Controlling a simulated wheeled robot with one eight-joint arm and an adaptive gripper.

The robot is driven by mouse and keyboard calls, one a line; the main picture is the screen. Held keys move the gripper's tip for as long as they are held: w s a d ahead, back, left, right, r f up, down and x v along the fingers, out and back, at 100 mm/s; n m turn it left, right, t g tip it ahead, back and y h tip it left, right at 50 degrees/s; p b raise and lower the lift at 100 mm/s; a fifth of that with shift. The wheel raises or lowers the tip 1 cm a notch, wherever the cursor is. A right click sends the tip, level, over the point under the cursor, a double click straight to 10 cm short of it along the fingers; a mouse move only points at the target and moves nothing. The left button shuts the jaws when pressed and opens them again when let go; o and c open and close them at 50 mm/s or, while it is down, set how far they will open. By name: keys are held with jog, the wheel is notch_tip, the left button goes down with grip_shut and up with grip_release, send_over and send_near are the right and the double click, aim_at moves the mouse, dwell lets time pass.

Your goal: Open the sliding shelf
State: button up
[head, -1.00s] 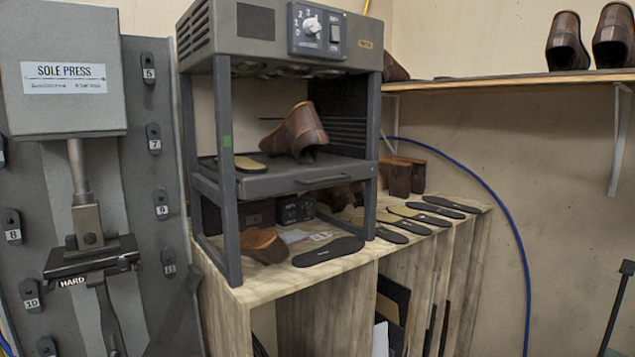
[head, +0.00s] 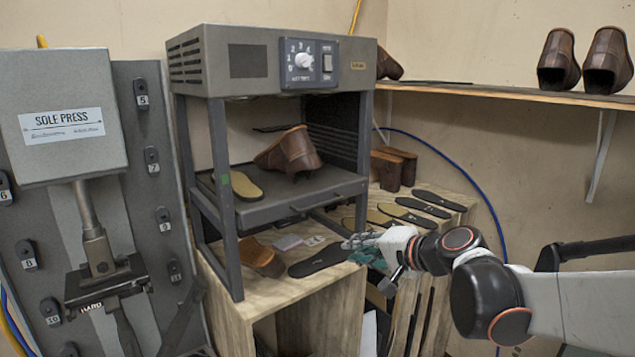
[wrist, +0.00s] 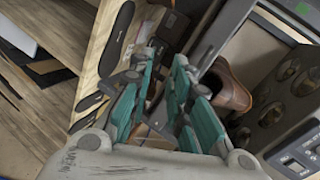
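The wooden bench (head: 272,288) under the cabinet carries dark soles (head: 320,259) and a brown shoe piece (head: 262,257). The sole press (head: 70,130) stands close at left. A wall shelf (head: 500,95) with boots is at upper right.

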aim_at(326, 204)
jog(key=w+d+r+m+t+y+p, duration=0.1)
jog(key=w+r+m+t+p, duration=0.2)
jog(key=w+r, duration=0.35)
jog(key=shift+g, duration=0.6)
jog(key=x, duration=0.4)
jog(key=p+x, duration=0.1)
jog(key=x, duration=0.9)
jog(key=shift+w+f+p, duration=0.2)
jog(key=shift+f+p, duration=0.15)
jog(key=shift+p, duration=0.05)
grip_shut()
